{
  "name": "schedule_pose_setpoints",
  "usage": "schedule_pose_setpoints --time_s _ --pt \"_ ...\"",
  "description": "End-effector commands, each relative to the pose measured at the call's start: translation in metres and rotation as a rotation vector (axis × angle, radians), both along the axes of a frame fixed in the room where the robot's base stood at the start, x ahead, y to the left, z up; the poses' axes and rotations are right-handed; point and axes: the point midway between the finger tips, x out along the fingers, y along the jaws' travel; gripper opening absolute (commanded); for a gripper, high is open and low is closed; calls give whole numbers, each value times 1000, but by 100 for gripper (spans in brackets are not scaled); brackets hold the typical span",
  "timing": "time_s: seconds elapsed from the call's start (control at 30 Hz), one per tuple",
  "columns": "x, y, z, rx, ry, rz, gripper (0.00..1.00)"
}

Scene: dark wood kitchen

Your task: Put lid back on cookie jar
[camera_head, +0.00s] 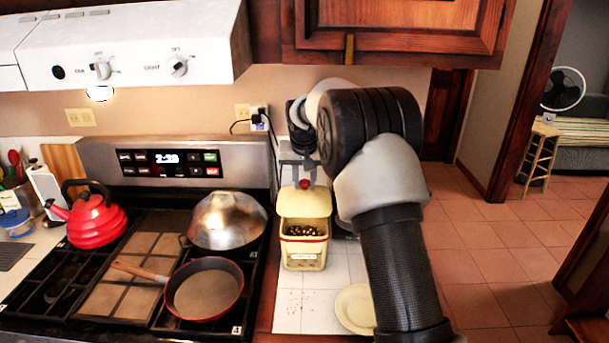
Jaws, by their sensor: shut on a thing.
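The cookie jar (304,262) is a yellow square container with a red band near its rim. It stands on the white tiled counter right of the stove, and its dark contents show through the open front of its mouth. The pale yellow lid (304,206) with a red knob (304,184) is at the back of the jar's mouth, above the contents. I cannot tell whether the lid touches the rim. My gripper (304,178) is above the lid, shut on its knob. The fingertips are small and partly hard to make out.
A pale yellow plate (352,308) lies on the counter in front, partly hidden by my arm. On the stove left of the jar are a metal dome-shaped pan (228,220), a red frying pan (206,290) and a red kettle (96,215). A wooden cabinet (395,25) hangs above.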

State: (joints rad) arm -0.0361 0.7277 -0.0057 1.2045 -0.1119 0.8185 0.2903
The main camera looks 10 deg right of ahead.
Motion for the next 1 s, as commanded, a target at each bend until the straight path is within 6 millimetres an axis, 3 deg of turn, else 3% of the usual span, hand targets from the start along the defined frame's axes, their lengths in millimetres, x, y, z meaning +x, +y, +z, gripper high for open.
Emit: schedule_pose_setpoints --time_s 0.27,0.8,1.0 --pt "0 0 -7 0 -2 7 0" --pt "0 0 -55 -1 -2 6 0" --pt "0 0 -64 -1 -2 6 0"
